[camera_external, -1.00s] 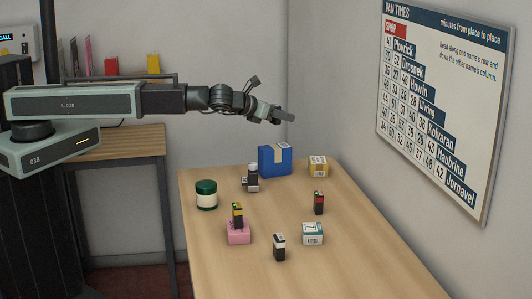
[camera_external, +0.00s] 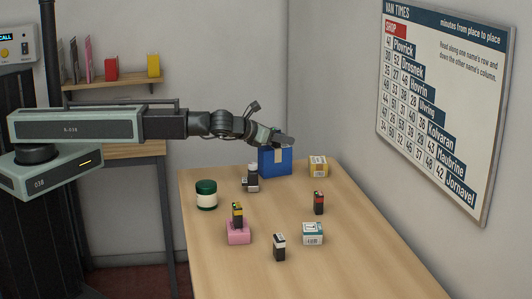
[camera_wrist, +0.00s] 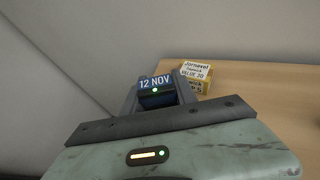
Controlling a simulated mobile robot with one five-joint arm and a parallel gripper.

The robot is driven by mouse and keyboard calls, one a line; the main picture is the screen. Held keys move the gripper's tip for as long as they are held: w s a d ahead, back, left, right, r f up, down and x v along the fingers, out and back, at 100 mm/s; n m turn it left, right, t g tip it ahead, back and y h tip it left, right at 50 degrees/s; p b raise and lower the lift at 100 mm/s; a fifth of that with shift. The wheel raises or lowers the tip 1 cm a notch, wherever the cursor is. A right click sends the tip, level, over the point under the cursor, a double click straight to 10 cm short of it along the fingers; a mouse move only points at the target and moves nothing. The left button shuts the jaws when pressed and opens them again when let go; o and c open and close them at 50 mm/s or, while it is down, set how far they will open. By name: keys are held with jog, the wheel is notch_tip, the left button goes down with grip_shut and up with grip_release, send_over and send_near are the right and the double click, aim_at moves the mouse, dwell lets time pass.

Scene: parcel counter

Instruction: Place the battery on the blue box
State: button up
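The blue box (camera_external: 269,164) stands at the back of the table. My gripper (camera_external: 283,141) hangs over its top edge and covers part of it; I cannot tell whether they touch. In the wrist view my gripper (camera_wrist: 157,98) frames a dark blue surface and a blue "12 NOV" plate (camera_wrist: 155,81); whether its jaws are apart or hold anything is unclear. Several small battery-like blocks stand upright: a yellow-black one (camera_external: 238,214) on a pink box (camera_external: 238,234), a red-black one (camera_external: 319,202) and a white-black one (camera_external: 279,247) on the table.
A yellow box (camera_external: 318,167) stands right of the blue box and shows in the wrist view (camera_wrist: 193,76). A black-and-white item (camera_external: 252,179) stands in front of it at left. A green-lidded jar (camera_external: 206,195) and a teal-white box (camera_external: 313,233) are nearer. The table's right front is clear.

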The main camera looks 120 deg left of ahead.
jog(key=shift+o, duration=1.4)
jog(key=shift+r, duration=0.25)
jog(key=p+v, duration=0.5)
jog(key=v, duration=0.7)
